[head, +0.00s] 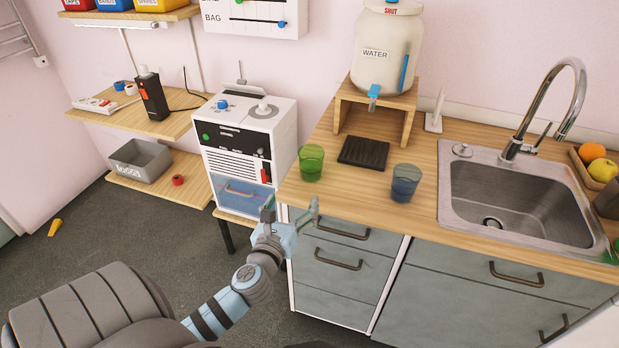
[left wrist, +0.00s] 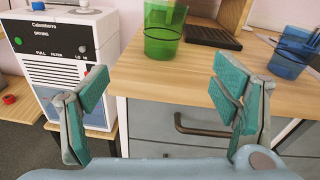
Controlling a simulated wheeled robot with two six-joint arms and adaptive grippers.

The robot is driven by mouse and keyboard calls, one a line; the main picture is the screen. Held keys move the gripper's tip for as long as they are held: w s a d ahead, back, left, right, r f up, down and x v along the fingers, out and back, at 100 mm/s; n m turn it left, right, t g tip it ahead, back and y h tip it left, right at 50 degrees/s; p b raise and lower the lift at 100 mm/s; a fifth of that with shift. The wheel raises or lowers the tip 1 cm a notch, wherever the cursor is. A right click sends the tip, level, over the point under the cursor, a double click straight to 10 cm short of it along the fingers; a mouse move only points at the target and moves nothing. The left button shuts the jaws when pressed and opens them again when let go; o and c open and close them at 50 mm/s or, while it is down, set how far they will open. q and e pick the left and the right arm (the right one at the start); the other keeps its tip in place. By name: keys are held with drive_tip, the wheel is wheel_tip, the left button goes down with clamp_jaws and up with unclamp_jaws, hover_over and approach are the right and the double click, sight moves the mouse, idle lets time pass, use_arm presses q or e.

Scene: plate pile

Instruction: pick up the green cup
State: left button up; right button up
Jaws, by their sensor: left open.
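The green cup (head: 311,162) is a clear green tumbler standing upright near the left end of the wooden counter (head: 340,195). It also shows in the left wrist view (left wrist: 163,30), at the top middle, beyond the fingers and between them. My left gripper (head: 291,213) is open and empty, in front of the counter's left front edge and apart from the cup. In the left wrist view its two teal-padded fingers (left wrist: 160,103) stand wide apart. My right gripper is not in view.
A blue cup (head: 405,182) holding something thin stands to the right, with a dark ridged mat (head: 363,153) between the cups. A water jug (head: 385,50) sits on a wooden stand (head: 410,108) behind. A white machine (head: 245,140) stands left of the counter; the sink (head: 520,195) is right.

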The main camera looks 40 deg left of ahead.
use_arm(q)
wheel_tip(320, 180, up, 3)
drive_tip(key=w+m, duration=0.1)
approach(315, 149)
drive_tip(key=shift+w+d+f+t, duration=0.2)
drive_tip(key=shift+f+t, duration=0.1)
drive_tip(key=shift+f, duration=0.2)
drive_tip(key=x, duration=0.4)
drive_tip(key=b+x, duration=0.1)
drive_tip(key=x, duration=0.1)
drive_tip(key=shift+s+a+r, duration=0.1)
drive_tip(key=shift+a+r, duration=0.25)
drive_tip(key=shift+a, duration=0.05)
drive_tip(key=shift+w+a+f, duration=0.1)
drive_tip(key=shift+w+f, duration=0.05)
drive_tip(key=shift+w, duration=0.3)
drive_tip(key=shift+s, duration=0.2)
drive_tip(key=c, duration=1.2)
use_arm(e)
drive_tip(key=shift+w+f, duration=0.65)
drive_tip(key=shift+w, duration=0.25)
